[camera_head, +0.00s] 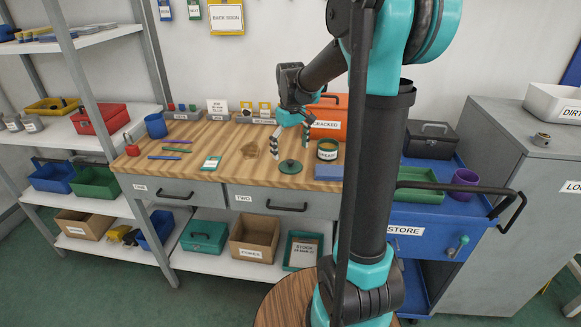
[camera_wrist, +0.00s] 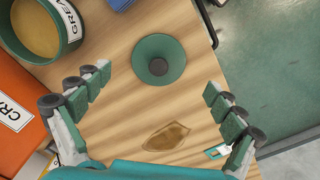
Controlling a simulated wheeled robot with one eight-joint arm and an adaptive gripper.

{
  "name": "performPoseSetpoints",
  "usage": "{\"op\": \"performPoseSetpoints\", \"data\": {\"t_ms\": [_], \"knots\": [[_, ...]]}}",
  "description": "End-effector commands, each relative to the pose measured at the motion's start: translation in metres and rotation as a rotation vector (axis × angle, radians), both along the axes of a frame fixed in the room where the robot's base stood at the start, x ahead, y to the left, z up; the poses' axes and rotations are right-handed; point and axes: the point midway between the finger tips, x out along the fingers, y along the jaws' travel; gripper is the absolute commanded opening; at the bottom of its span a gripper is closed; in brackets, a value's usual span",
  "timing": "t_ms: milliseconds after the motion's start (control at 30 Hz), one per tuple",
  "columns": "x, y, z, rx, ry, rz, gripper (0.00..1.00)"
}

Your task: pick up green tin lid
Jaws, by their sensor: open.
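The green tin lid (camera_head: 290,167) is a round disc with a dark central knob, lying flat on the wooden workbench (camera_head: 215,145). In the wrist view the lid (camera_wrist: 159,60) shows whole, ahead of and between my finger lines. My gripper (camera_head: 291,145) is open above the bench beside the lid, with nothing between its fingers. In the wrist view my gripper (camera_wrist: 155,95) has its two fingers spread wide, apart from the lid. The open green tin labelled GREASE (camera_head: 327,150) stands right of the lid; it also shows at the upper left of the wrist view (camera_wrist: 45,30).
A brown stain (camera_head: 250,150) lies left of the lid. A white and teal card (camera_head: 211,163) lies farther left. An orange box (camera_head: 325,118) stands behind the tin. A blue block (camera_head: 328,172) lies right of the lid, near the bench's front edge.

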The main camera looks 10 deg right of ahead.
Motion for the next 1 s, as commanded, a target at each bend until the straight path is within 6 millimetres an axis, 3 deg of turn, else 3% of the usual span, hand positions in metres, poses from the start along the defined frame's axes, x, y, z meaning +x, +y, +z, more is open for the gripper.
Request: {"op": "performPoseSetpoints", "data": {"t_ms": [300,600,1000], "knots": [[0.004,0.000,-0.041,0.000,0.000,0.000,0.94],[0.003,0.000,-0.045,0.000,0.000,0.000,0.94],[0.003,0.000,-0.045,0.000,0.000,0.000,0.46]]}}
